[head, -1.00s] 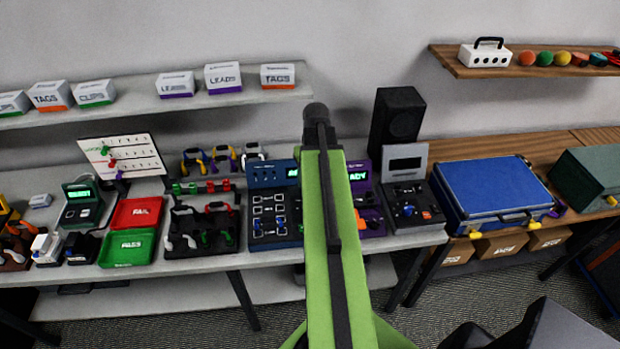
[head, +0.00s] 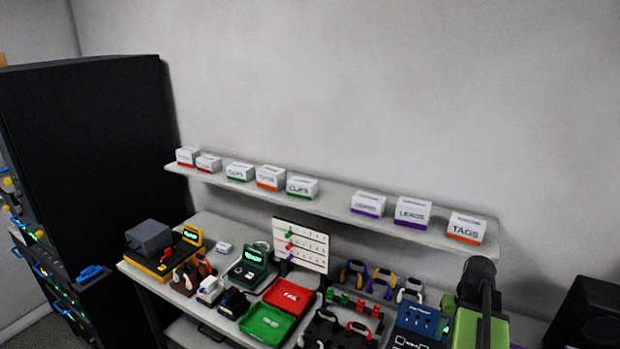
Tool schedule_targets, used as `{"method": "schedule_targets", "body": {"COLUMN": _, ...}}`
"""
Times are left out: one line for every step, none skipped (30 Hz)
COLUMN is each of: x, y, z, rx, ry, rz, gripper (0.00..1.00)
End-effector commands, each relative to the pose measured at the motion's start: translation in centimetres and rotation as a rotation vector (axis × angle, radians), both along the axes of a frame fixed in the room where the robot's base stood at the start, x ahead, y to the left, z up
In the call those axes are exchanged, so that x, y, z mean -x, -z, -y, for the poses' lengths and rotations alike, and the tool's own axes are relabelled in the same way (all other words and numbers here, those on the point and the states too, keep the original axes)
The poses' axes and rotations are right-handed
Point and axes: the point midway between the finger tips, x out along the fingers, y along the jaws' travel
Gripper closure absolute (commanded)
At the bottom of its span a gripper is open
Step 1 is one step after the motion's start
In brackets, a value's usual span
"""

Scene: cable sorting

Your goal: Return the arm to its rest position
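My green arm (head: 483,325) shows at the lower right of the head view, with a dark joint at its top end. It stands in front of the workbench, overlapping the blue test panel (head: 416,322). My gripper is not visible in this view, so its fingers and anything in them cannot be seen.
A workbench holds a red tray (head: 288,296), a green tray (head: 267,325), a white board (head: 300,246) and several cables and devices. A wall shelf (head: 330,205) carries labelled boxes. A tall black cabinet (head: 100,160) stands left. A black speaker (head: 588,315) is at right.

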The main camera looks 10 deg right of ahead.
Motion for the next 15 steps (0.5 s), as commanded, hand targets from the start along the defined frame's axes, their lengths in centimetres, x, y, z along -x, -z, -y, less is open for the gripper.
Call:
{"method": "schedule_targets", "body": {"x": -1.8, "y": 2.6, "z": -3.7, "rx": 0.003, "ry": -0.053, "rz": -0.002, "gripper": 0.47}}
{"method": "schedule_targets", "body": {"x": -2.9, "y": 3.6, "z": -5.9, "rx": 0.006, "ry": -0.081, "rz": -0.004, "gripper": 0.47}}
{"method": "schedule_targets", "body": {"x": -4.2, "y": 4.8, "z": -9.1, "rx": 0.011, "ry": -0.123, "rz": -0.007, "gripper": 0.47}}
{"method": "schedule_targets", "body": {"x": -5.1, "y": 5.6, "z": -11.5, "rx": 0.015, "ry": -0.153, "rz": -0.008, "gripper": 0.47}}
{"method": "schedule_targets", "body": {"x": -5.8, "y": 6.5, "z": -13.9, "rx": 0.019, "ry": -0.183, "rz": -0.009, "gripper": 0.47}}
{"method": "schedule_targets", "body": {"x": -6.6, "y": 7.6, "z": -17.2, "rx": 0.023, "ry": -0.223, "rz": -0.011, "gripper": 0.47}}
{"method": "schedule_targets", "body": {"x": -7.1, "y": 8.4, "z": -19.6, "rx": 0.027, "ry": -0.251, "rz": -0.011, "gripper": 0.47}}
{"method": "schedule_targets", "body": {"x": -7.4, "y": 9.1, "z": -21.9, "rx": 0.030, "ry": -0.280, "rz": -0.011, "gripper": 0.47}}
{"method": "schedule_targets", "body": {"x": -7.7, "y": 10.0, "z": -24.8, "rx": 0.034, "ry": -0.315, "rz": -0.012, "gripper": 0.47}}
{"method": "schedule_targets", "body": {"x": -7.9, "y": 10.5, "z": -26.7, "rx": 0.037, "ry": -0.338, "rz": -0.011, "gripper": 0.47}}
{"method": "schedule_targets", "body": {"x": -7.9, "y": 11.0, "z": -28.4, "rx": 0.041, "ry": -0.358, "rz": -0.011, "gripper": 0.47}}
{"method": "schedule_targets", "body": {"x": -7.9, "y": 11.4, "z": -30.4, "rx": 0.044, "ry": -0.383, "rz": -0.011, "gripper": 0.47}}
{"method": "schedule_targets", "body": {"x": -7.9, "y": 11.7, "z": -31.6, "rx": 0.046, "ry": -0.397, "rz": -0.010, "gripper": 0.47}}
{"method": "schedule_targets", "body": {"x": -7.8, "y": 11.9, "z": -32.6, "rx": 0.048, "ry": -0.408, "rz": -0.011, "gripper": 0.47}}
{"method": "schedule_targets", "body": {"x": -7.8, "y": 12.2, "z": -33.7, "rx": 0.050, "ry": -0.422, "rz": -0.009, "gripper": 0.47}}
